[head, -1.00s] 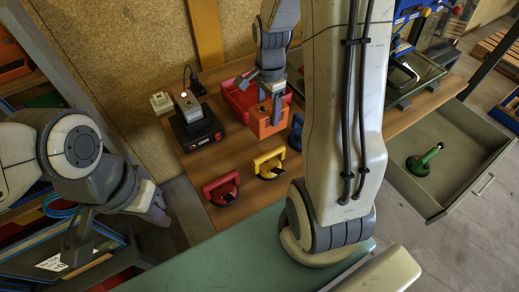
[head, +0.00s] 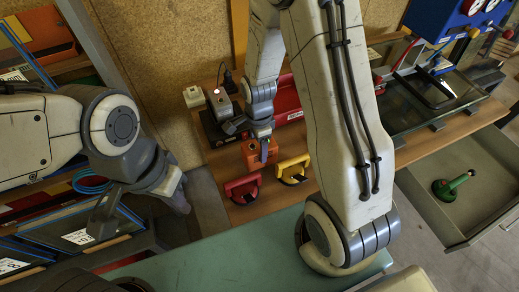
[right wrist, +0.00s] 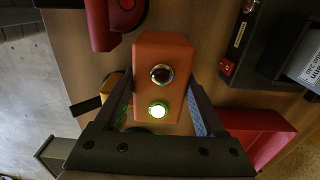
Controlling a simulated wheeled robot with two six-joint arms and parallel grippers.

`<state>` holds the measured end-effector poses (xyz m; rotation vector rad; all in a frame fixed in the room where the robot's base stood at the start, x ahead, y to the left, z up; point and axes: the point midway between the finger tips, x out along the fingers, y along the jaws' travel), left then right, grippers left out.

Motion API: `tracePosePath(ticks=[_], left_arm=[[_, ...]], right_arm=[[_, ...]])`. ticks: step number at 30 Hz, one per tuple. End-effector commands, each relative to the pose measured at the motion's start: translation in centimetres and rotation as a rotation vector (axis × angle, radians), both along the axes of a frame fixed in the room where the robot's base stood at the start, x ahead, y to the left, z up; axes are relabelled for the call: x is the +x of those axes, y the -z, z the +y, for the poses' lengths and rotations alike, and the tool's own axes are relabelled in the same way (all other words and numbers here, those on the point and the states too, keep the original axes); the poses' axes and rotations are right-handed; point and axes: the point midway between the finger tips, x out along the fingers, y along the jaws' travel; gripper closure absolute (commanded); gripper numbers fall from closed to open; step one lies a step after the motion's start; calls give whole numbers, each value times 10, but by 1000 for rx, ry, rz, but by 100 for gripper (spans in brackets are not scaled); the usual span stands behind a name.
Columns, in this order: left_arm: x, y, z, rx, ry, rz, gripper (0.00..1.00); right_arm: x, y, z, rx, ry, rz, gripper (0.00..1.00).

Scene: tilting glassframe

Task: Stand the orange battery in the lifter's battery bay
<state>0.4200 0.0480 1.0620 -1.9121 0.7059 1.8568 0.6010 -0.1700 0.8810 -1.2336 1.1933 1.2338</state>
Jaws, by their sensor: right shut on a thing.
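The orange battery (head: 260,152) is in my right gripper (head: 264,146), over the wooden bench. In the right wrist view the battery (right wrist: 163,58) shows a round metal terminal and a lit green lamp, with the right gripper's fingers (right wrist: 160,112) on either side. Whether its underside touches the bench is hard to tell. A blue unit with gauges (head: 450,20) at the upper right may be the lifter; I cannot make out a battery bay. My left gripper (head: 103,214) is empty at the left, its jaw opening unclear.
A red suction cup (head: 242,188) and a yellow one (head: 293,169) lie near the battery. A black charger (head: 222,130) stands left, a red bin (head: 287,98) behind. A green cup (head: 452,184) lies in the open drawer (head: 420,205). My right arm hides part of the bench.

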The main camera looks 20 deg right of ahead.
Motion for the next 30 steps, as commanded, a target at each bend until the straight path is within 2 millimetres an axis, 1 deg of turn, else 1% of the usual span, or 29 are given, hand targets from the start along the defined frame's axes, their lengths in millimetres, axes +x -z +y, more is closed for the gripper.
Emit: tracePosePath(ticks=[1,5,17,18,19,20,26,30], left_arm=[[0,-1,0,0,0,0,100],[0,-2,0,0,0,0,100],[0,1,0,0,0,0,100],[0,0,0,0,0,0,100],[0,0,0,0,0,0,100],[0,0,0,0,0,0,100],[0,0,0,0,0,0,100],[0,-2,0,0,0,0,100]], right_arm=[[-1,7,0,0,0,4,100],[0,20,-1,0,0,1,100],[0,25,-1,0,0,-2,100],[0,24,-1,0,0,-1,16],[0,24,-1,0,0,-1,5],[0,24,-1,0,0,0,0],[0,24,-1,0,0,0,0],[1,16,-1,0,0,-3,0]])
